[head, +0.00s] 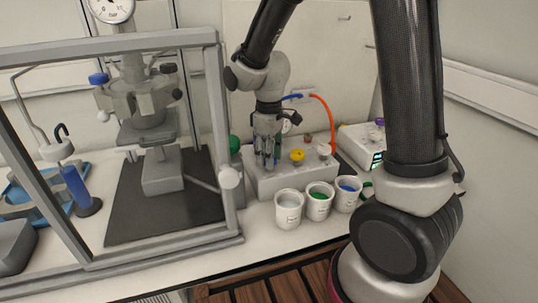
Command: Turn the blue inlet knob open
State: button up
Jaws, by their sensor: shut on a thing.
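My gripper (268,164) points straight down over the left part of a white valve box (270,186) on the bench. Its fingers are shut on a small knob on top of the box. The fingers hide most of this knob, and only a little blue shows at them; it fits the blue inlet knob. How far the knob is turned cannot be seen. A yellow knob (297,155) stands on the box just right of my gripper, apart from it.
Three white cups (289,209) stand in front of the box. An orange hose (328,117) arches behind it. A grey frame (222,120) around a reactor (140,98) stands close on the left. A white device (358,143) is at the right.

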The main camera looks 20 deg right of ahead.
jog(key=o, duration=1)
notch_tip(320, 180, up, 12)
dwell(0.3)
